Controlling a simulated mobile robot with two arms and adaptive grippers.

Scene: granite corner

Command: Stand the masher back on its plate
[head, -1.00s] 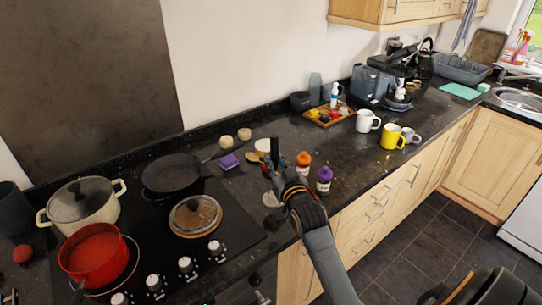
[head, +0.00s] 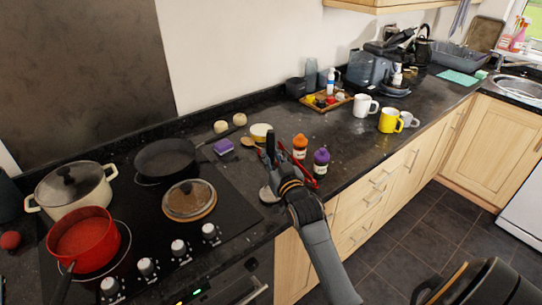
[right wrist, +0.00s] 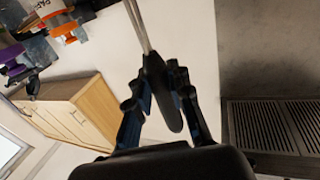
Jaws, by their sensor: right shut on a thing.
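My right gripper (head: 277,160) is over the counter between the hob and two capped bottles. In the right wrist view the gripper (right wrist: 157,84) is shut on the masher's dark handle (right wrist: 162,88). The masher's thin metal rods (right wrist: 138,25) run from the handle out of the top of that view. The masher's head is not clear in either view. A pale round thing (head: 268,195) lies on the counter by the gripper, partly covered by my arm. It may be the plate; I cannot tell whether the masher touches it. My left gripper is out of view.
Orange-capped (head: 300,146) and purple-capped (head: 321,162) bottles stand close right of the gripper. A red thing (head: 314,182) shows behind my arm. The hob, with a glass lid (head: 189,200) and red pot (head: 82,240), is left. A purple sponge (head: 223,146) and pale bowl (head: 261,132) lie behind.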

